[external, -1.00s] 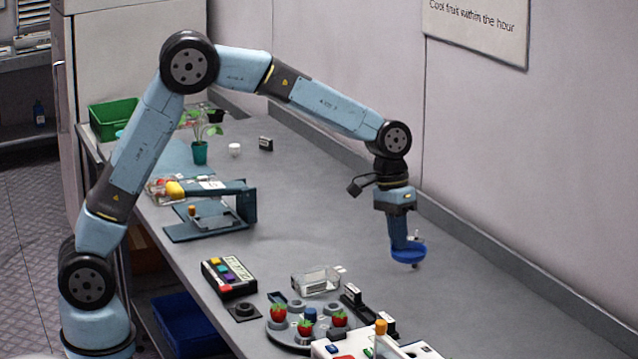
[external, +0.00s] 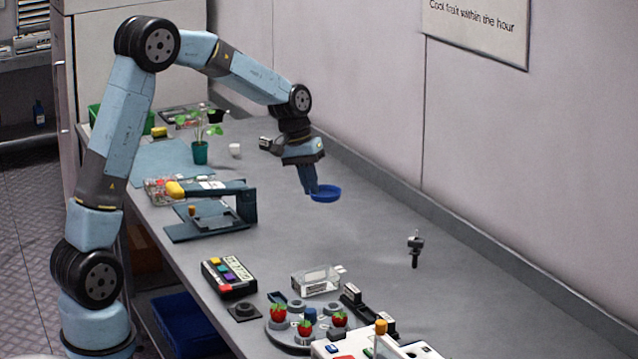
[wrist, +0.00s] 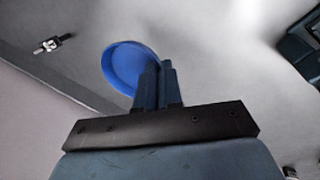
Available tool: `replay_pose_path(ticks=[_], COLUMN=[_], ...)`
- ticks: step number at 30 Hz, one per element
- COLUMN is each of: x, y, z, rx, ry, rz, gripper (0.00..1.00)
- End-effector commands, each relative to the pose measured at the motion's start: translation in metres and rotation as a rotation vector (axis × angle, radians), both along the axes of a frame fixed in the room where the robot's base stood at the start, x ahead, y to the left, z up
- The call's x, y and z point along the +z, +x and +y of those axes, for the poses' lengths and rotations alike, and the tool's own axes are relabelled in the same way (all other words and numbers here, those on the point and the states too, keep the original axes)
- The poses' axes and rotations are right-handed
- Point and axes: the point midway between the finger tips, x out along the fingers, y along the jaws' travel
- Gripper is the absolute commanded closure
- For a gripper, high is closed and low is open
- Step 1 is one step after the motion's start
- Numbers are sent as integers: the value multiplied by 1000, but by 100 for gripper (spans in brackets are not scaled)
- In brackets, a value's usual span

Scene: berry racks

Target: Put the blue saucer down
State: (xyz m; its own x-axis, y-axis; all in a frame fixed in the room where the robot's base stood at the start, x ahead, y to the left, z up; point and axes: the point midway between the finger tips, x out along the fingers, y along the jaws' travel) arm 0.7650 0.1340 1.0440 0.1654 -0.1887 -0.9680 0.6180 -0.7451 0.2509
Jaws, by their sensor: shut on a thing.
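The blue saucer (external: 327,194) is a shallow round dish with a raised rim. My gripper (external: 312,190) is shut on its left edge in the external view and holds it above the middle of the grey bench. In the wrist view the saucer (wrist: 124,64) shows beyond my gripper (wrist: 157,80), whose fingers pinch its near right rim. The saucer looks about level in the external view. Its height above the bench is hard to tell.
A small dark upright tool (external: 415,248) stands on the bench (external: 370,240) to the right. A blue stand (external: 248,205) is to the left. A clear box (external: 317,279) and a round tray with strawberries (external: 279,338) are nearer. Bench around the saucer is bare.

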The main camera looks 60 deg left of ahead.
Motion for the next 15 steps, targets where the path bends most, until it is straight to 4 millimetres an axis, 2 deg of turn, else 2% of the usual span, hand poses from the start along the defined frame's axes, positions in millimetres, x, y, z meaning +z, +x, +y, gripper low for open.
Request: replay_pose_path(ticks=[5, 15], x=[-4, -29], y=[2, 58], z=[12, 22], rx=[22, 22], ry=[0, 0], rz=[0, 0], gripper=[100, 100])
